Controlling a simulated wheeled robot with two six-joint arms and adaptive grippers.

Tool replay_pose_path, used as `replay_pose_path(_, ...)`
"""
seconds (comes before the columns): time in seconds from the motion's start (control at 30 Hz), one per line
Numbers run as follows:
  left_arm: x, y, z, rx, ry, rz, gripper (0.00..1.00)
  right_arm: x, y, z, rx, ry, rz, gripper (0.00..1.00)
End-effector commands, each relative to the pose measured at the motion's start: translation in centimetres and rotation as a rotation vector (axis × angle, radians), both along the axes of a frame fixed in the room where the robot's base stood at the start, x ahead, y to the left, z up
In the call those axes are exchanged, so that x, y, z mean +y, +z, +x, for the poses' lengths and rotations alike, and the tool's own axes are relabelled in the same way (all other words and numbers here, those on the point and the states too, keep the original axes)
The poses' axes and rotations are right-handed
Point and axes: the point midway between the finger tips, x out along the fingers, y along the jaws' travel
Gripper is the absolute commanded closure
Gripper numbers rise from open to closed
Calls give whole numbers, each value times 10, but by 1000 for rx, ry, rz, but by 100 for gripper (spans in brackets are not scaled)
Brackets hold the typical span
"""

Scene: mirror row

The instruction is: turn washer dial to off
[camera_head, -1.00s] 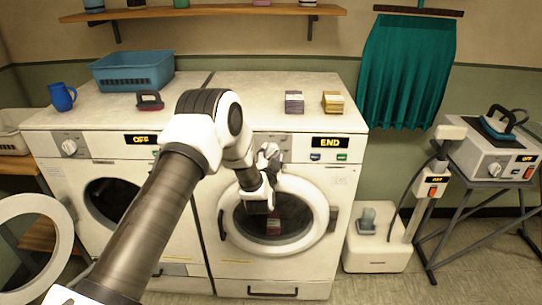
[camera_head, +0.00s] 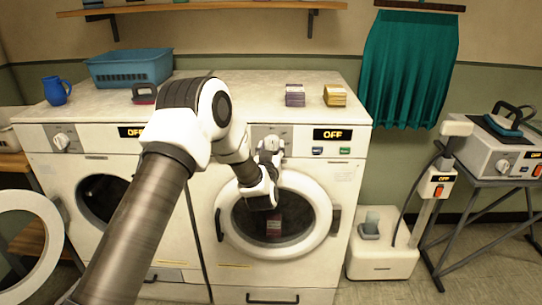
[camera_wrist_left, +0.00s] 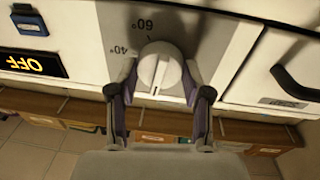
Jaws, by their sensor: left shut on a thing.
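The right-hand front-loading machine (camera_head: 345,170) has a round white dial (camera_wrist_left: 160,68) on a grey panel with temperature marks. Its display (camera_head: 331,134) reads OFF, and the wrist view shows the same display (camera_wrist_left: 35,64) reading OFF. My left gripper (camera_head: 270,148) is at this dial. In the left wrist view its two fingers (camera_wrist_left: 160,80) are shut on the dial from both sides. The dial's dark pointer line runs toward the gripper. In the head view the gripper and arm cover part of the dial. My right gripper is not in view.
The left-hand machine (camera_head: 100,142) has its display at OFF and its round door (camera_head: 50,225) open. The right machine's door (camera_head: 318,205) is closed below my gripper. A blue basket (camera_head: 130,70), a blue jug (camera_head: 56,92) and small stacks (camera_head: 334,95) stand on top.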

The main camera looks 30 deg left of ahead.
Motion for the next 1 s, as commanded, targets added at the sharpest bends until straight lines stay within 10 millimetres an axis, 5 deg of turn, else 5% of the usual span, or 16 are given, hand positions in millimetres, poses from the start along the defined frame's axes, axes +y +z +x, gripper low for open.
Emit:
replay_pose_path(0.8,0,-1,0,-75,0,-126,86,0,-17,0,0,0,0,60)
replay_pose_path(0.83,0,-1,0,-75,0,-126,44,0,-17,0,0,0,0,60)
replay_pose_path(0.87,0,-1,0,-75,0,-126,33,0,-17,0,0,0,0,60)
replay_pose_path(0.9,0,-1,0,-74,0,-125,26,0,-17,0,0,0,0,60)
replay_pose_path(1.0,0,-1,0,-75,0,-125,26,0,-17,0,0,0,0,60)
